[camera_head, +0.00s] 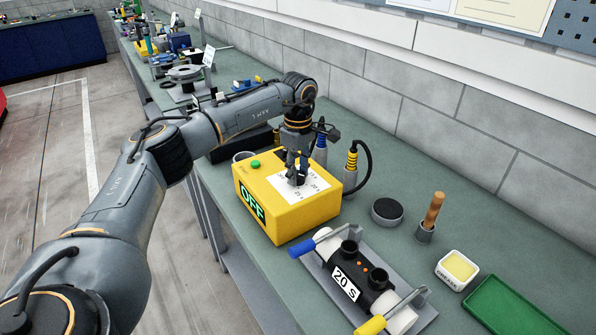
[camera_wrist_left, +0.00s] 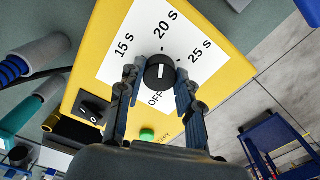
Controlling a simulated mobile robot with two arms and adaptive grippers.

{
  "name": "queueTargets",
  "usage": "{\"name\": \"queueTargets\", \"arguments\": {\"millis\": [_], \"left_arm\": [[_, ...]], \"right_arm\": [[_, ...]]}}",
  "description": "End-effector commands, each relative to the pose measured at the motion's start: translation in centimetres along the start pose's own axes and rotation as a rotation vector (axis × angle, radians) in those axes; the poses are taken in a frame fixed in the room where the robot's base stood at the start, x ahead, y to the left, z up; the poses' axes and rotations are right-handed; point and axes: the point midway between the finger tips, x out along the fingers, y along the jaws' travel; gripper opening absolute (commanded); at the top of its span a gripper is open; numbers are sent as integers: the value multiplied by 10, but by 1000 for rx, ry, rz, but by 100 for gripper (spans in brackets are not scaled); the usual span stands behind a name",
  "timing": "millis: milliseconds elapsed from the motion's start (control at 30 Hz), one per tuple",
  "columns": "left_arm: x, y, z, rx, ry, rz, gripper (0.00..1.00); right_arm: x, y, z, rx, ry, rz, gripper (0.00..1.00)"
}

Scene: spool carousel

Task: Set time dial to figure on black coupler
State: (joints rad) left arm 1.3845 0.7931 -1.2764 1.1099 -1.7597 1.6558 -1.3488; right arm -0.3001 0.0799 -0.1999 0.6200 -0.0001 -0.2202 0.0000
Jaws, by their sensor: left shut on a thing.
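A yellow box (camera_head: 290,217) stands on the bench with a white dial face marked 15 s, 20 s, 25 s and OFF. Its green display (camera_head: 251,202) reads OFF. The black time dial (camera_wrist_left: 160,73) has a short white line, pointing along the 20 s–OFF axis; which end is the pointer I cannot tell. My left gripper (camera_head: 298,172) reaches down from above; in the left wrist view its fingers (camera_wrist_left: 158,84) are shut on the dial from both sides. The black coupler (camera_head: 361,279) carries a label reading 20 S and lies on white pipe in a grey holder.
A green button (camera_wrist_left: 147,135) and a black switch (camera_wrist_left: 92,109) sit beside the dial face. A black-and-yellow plug with cable (camera_head: 351,166) stands behind the box.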

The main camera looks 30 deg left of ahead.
Motion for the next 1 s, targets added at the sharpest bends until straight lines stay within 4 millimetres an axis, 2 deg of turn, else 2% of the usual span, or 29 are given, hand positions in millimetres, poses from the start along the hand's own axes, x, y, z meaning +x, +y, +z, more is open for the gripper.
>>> {"name": "queueTargets", "arguments": {"millis": [167,200,300,667,767,1000], "left_arm": [[-1,1,0,-2,0,3,3],[-1,1,0,-2,0,3,41],[-1,1,0,-2,0,3,58],[-5,1,0,-2,0,3,58],[-17,1,0,-2,0,3,58],[-68,1,0,-1,-1,6,58]], "right_arm": [[0,0,0,0,0,0,0],[0,0,0,0,0,0,0],[0,0,0,0,0,0,0],[0,3,1,-2,-1,3,0],[0,2,0,-1,0,2,0],[0,1,0,0,0,1,0]]}}
